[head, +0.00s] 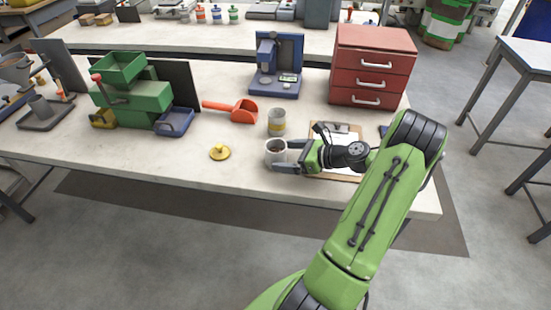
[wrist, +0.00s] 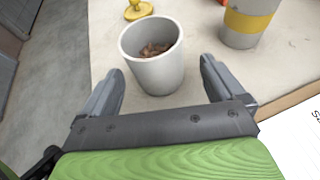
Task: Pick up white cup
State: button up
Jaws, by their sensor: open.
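The white cup (head: 275,152) stands upright on the workbench near its front edge in the head view. In the wrist view the white cup (wrist: 156,70) is open at the top and holds some brown pellets. My gripper (head: 285,157) is low over the bench at the right of the cup in the head view. In the wrist view my gripper (wrist: 160,82) is open, with one finger on each side of the cup's near part. Gaps show between the fingers and the cup wall. The gripper holds nothing.
A grey cup with a yellow band (head: 277,122) stands just behind the white cup. A yellow knobbed lid (head: 220,152) lies to the left. A clipboard (head: 342,135) lies under my wrist. A red scoop (head: 232,110), blue device (head: 278,65) and red drawers (head: 372,68) stand farther back.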

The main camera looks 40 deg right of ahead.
jog(key=b+x, duration=0.1)
jog(key=x, duration=0.3)
jog(key=shift+w+a+f, duration=0.2)
jog(key=shift+w, duration=0.05)
jog(key=shift+r, duration=0.1)
jog(key=shift+c, duration=0.4)
jog(key=c, duration=1)
jog(key=shift+r, duration=0.1)
